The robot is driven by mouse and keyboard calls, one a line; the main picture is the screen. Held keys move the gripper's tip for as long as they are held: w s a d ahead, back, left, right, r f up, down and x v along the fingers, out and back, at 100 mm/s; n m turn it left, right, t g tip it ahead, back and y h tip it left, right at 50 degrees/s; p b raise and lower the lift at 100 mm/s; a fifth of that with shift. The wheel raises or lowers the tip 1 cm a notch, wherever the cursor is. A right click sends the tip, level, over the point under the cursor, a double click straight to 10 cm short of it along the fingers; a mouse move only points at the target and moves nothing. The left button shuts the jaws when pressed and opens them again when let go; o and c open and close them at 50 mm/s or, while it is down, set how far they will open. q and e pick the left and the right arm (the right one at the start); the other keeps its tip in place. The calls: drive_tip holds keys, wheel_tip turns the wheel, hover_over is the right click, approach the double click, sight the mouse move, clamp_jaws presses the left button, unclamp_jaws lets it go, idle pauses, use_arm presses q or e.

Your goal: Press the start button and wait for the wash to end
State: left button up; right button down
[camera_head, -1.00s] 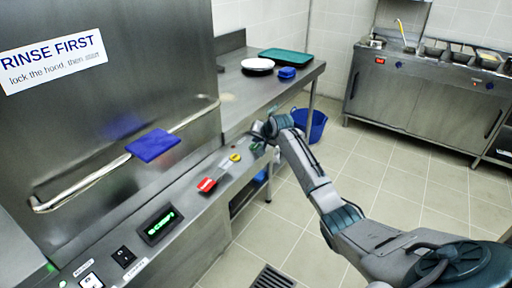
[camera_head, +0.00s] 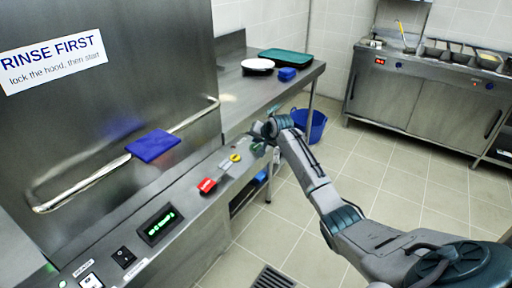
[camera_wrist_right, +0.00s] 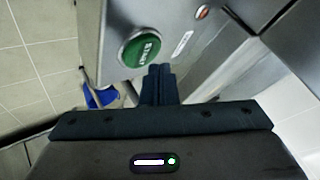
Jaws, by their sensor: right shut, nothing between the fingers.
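The green round start button (camera_wrist_right: 140,48) shows in the right wrist view, on the end of a steel panel, with white lettering too blurred to read fully. My right gripper (camera_wrist_right: 160,70) is shut and empty, its fingertips at the button's lower right edge. I cannot tell whether they touch it. In the head view my right gripper (camera_head: 264,130) is at the far end of the washer's control ledge (camera_head: 190,225) and hides the button. The washer's hood (camera_head: 110,110) has a long bar handle and a blue pad. A display (camera_head: 160,225) glows green. My left gripper is not in view.
A red control (camera_head: 207,186) and a yellow knob (camera_head: 235,158) sit on the ledge near my right gripper. Black and white switches (camera_head: 123,256) are nearer. A side table (camera_head: 240,100) holds a plate, blue item and green tray. A blue bucket (camera_head: 316,124) stands on the floor.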

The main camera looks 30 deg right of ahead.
idle(0.8)
drive_tip(key=shift+f, duration=0.4)
drive_tip(key=shift+f, duration=0.55)
idle(0.7)
drive_tip(key=shift+r+p, duration=0.15)
drive_tip(key=shift+p, duration=0.2)
drive_tip(key=shift+r+p, duration=0.8)
drive_tip(key=shift+p, duration=0.15)
